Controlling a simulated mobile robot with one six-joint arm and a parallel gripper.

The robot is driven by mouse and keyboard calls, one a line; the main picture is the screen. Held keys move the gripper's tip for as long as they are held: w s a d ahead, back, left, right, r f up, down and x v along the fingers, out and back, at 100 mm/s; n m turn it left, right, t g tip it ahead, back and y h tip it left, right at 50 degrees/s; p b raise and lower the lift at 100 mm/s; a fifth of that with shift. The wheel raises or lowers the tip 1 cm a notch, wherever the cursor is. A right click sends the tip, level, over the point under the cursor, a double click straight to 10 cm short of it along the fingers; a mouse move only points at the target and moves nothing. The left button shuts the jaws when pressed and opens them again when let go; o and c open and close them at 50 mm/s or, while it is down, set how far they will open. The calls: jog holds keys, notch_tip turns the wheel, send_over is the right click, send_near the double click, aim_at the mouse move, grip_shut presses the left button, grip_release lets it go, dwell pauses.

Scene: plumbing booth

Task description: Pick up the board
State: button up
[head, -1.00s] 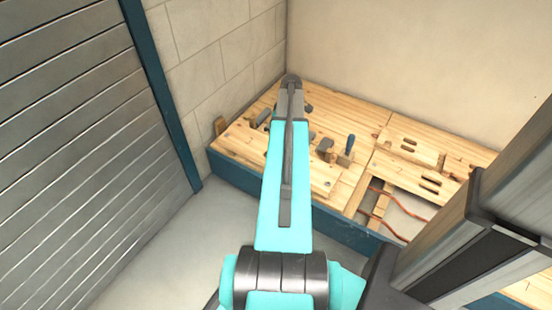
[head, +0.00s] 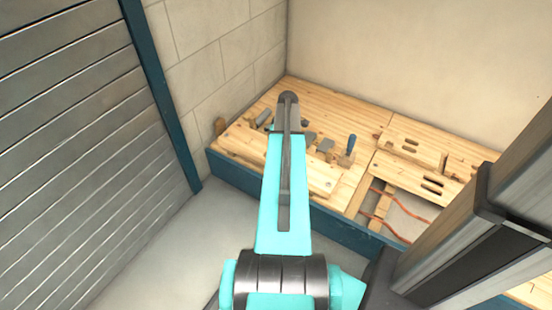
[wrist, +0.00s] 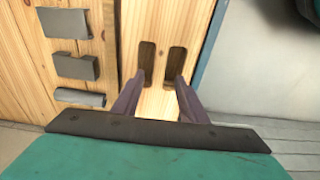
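The board (wrist: 160,60) is pale wood with two dark slots side by side, seen in the wrist view. In the head view it appears to be the plank (head: 318,178) along the bench's front edge; my arm covers its middle, slots included. My gripper (wrist: 161,77) is open in the wrist view, with its two dark purple fingers apart over the board. The left fingertip is at the lower end of the left slot, the right at that of the right slot. I cannot tell whether the tips have entered the slots. The gripper is hidden behind my arm in the head view.
Several grey blocks (wrist: 75,68) lie on the wood left of the board in the wrist view. A blue-handled tool (head: 348,148) stands on the bench. Another slotted board (head: 412,150) and copper pipes (head: 385,222) are to the right. The floor (head: 170,260) in front is clear.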

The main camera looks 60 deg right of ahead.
jog(key=shift+f, duration=0.35)
jog(key=shift+f, duration=0.1)
jog(key=shift+w+f+b, duration=0.2)
jog(key=shift+f+b, duration=0.35)
jog(key=shift+f, duration=0.7)
jog(key=shift+w+f+b, duration=0.2)
jog(key=shift+f+b, duration=0.35)
jog(key=shift+f, duration=0.7)
grip_shut()
jog(key=shift+r, duration=0.1)
